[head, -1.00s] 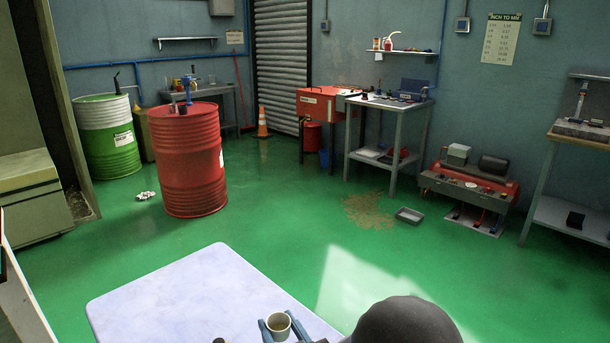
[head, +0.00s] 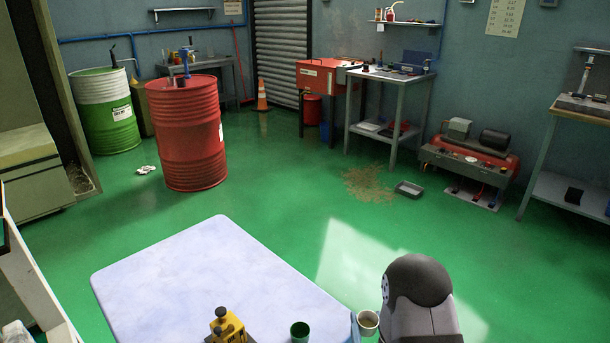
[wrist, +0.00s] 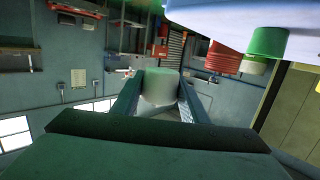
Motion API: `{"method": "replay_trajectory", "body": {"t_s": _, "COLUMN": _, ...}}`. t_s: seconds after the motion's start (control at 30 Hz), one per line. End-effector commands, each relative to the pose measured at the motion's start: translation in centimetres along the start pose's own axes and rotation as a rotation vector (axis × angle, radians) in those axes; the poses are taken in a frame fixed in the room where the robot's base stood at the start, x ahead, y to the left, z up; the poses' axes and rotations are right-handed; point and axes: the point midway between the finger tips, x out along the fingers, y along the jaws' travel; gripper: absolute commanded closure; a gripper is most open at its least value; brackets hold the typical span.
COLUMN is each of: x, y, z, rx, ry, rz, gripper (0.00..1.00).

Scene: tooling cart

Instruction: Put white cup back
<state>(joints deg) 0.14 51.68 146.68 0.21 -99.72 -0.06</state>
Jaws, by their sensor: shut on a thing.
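The white cup (head: 368,319) is upright at the bottom of the head view, beside the right edge of the pale tabletop. Its inside looks tan. My gripper (head: 366,327) is shut on it; one blue-grey finger shows on its left side, and the other is mostly hidden. In the wrist view the cup (wrist: 159,88) sits between the two fingers of my gripper (wrist: 158,97), looking pale with a greenish tint. How high it is above or beside the table I cannot tell.
The pale table (head: 200,275) is mostly bare. A green cup (head: 300,332) stands near its front, left of my gripper. A yellow-and-black object (head: 227,326) is further left. A red drum (head: 187,135) stands on the floor beyond.

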Motion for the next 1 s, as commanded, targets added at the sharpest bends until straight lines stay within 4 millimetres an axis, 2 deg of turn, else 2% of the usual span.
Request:
{"method": "replay_trajectory", "body": {"t_s": 0.03, "x": -0.1, "y": -0.1, "z": -0.7, "rx": 0.0, "ry": 0.001, "rz": -0.003, "gripper": 0.85}}
{"method": "replay_trajectory", "body": {"t_s": 0.23, "x": -0.3, "y": -0.2, "z": -1.9, "rx": -0.001, "ry": 0.001, "rz": -0.004, "gripper": 0.85}}
{"method": "replay_trajectory", "body": {"t_s": 0.53, "x": -0.8, "y": -0.2, "z": -5.5, "rx": 0.0, "ry": 0.001, "rz": -0.005, "gripper": 0.85}}
{"method": "replay_trajectory", "body": {"t_s": 1.0, "x": -2.3, "y": -0.2, "z": -15.2, "rx": 0.001, "ry": 0.001, "rz": -0.006, "gripper": 0.85}}
